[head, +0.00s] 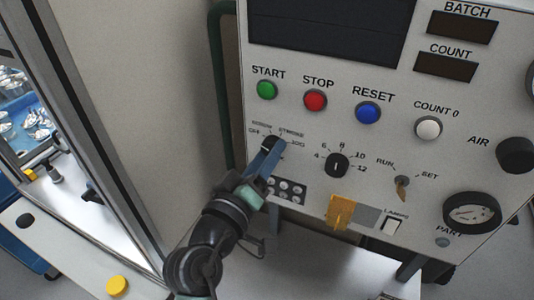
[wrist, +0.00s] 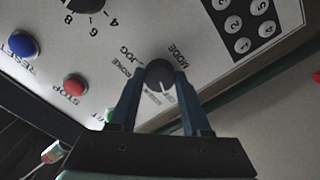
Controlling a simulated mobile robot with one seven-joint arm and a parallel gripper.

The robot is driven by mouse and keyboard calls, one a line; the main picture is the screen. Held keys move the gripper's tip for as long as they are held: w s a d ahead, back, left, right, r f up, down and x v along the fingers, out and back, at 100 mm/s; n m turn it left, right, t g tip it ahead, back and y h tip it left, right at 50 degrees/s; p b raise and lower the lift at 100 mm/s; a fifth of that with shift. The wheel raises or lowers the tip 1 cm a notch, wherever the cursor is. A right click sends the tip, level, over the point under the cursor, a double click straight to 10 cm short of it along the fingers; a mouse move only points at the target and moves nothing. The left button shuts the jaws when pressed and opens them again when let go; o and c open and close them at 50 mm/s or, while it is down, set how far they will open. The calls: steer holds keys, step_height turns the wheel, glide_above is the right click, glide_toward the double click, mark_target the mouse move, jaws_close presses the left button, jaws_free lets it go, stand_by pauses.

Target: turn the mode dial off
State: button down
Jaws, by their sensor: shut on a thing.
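The mode dial (head: 271,142) is a small black knob on the grey control panel, below the green START button and left of the numbered selector. In the wrist view the mode dial (wrist: 160,73) sits between the fingertips, with a pale pointer mark on its lower side. My gripper (head: 266,157) reaches up to it from the lower left in the head view. In the wrist view my gripper (wrist: 160,84) has one blue finger on each side of the dial and is shut on it. Small labels ring the dial; the fingers crowd some, and I cannot tell exactly which the pointer meets.
The red STOP button (head: 315,100), green START button (head: 267,89) and numbered selector (head: 336,165) are close by. A keypad (head: 286,190) lies just below the dial. A yellow tag (head: 340,211) and a key switch (head: 402,187) are further right.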

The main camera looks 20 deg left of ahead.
stand_by(0.4)
steer(key=shift+c, duration=1.8)
jaws_free()
steer(key=s+b, duration=0.5)
steer(key=s, duration=0.8)
steer(key=shift+a, duration=0.2)
